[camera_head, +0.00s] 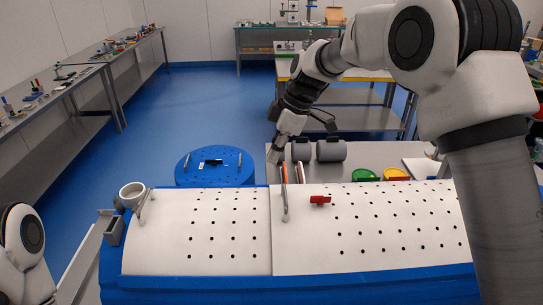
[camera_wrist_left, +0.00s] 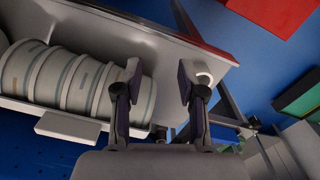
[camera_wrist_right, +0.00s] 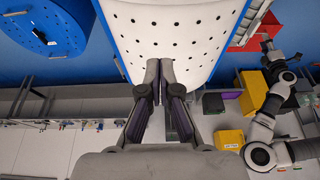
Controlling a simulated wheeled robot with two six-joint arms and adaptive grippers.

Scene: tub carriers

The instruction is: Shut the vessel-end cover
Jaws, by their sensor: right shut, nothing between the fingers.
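A round blue cover (camera_head: 215,168) with small holes, a black centre handle and pale pegs lies behind the white-topped vessel; it also shows in the right wrist view (camera_wrist_right: 38,28). Whether it is the vessel-end cover I cannot tell. The vessel has a left white perforated panel (camera_head: 205,262) and a right one (camera_head: 380,256), each with a bar handle. My right gripper (camera_head: 275,153) is shut and empty; its fingertips (camera_wrist_right: 160,68) appear before a white perforated panel. My left gripper (camera_wrist_left: 158,78) is open and empty, beside ribbed pale cylinders (camera_wrist_left: 75,78).
A grey pipe ring (camera_head: 132,194) stands at the vessel's left end. Behind are grey cylinders (camera_head: 331,150) and a green round item (camera_head: 365,175) on a bench. Blue floor (camera_head: 205,115) is open beyond.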

